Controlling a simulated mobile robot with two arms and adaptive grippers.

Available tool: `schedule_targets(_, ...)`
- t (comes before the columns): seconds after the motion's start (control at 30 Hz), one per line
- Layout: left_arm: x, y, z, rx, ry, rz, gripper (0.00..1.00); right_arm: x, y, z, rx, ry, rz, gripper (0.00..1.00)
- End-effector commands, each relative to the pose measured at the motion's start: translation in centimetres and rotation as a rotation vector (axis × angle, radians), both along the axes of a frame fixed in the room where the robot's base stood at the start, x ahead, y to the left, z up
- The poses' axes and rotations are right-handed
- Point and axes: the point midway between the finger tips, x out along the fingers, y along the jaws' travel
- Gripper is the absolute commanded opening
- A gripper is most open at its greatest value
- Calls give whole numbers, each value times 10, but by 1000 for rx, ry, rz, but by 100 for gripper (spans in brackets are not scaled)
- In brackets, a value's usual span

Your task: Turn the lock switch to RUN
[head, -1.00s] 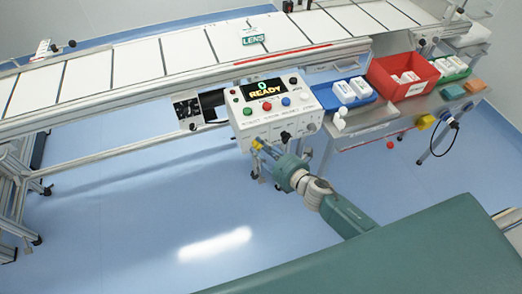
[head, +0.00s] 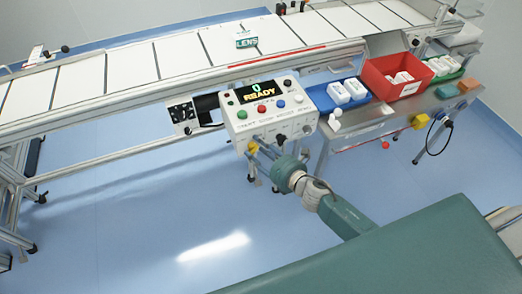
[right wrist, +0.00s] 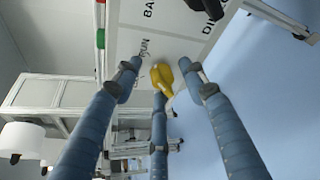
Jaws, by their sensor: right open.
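The lock switch is a yellow knob (right wrist: 162,80) on the pale control panel (right wrist: 165,45) in the right wrist view, beside the printed word RUN. In the head view the yellow knob (head: 253,146) shows at the lower left of the control panel (head: 238,128). My right gripper (head: 260,150) is open just in front of it. In the right wrist view the blue fingers of my right gripper (right wrist: 163,85) stand spread on both sides of the knob, with a third finger below it. Contact cannot be told. My left gripper is not in view.
The panel carries a lit READY display (head: 260,91), coloured buttons and black knobs. A conveyor (head: 130,65) runs behind it. A blue tray (head: 322,101) and red bin (head: 372,80) stand to the right. Open floor (head: 120,220) lies to the left.

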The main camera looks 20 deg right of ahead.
Motion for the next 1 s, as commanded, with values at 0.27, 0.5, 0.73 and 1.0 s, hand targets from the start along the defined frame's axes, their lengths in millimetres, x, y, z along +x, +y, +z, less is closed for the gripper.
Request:
schedule_targets(0.27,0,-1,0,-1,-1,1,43,-36,-12,7,-1,5,1,42)
schedule_targets(0.5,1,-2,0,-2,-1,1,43,-81,-28,22,0,2,-1,42)
schedule_targets(0.73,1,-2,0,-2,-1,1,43,-105,-37,30,1,0,-2,42)
schedule_targets(1.0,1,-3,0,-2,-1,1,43,-109,-38,32,0,-1,-1,42)
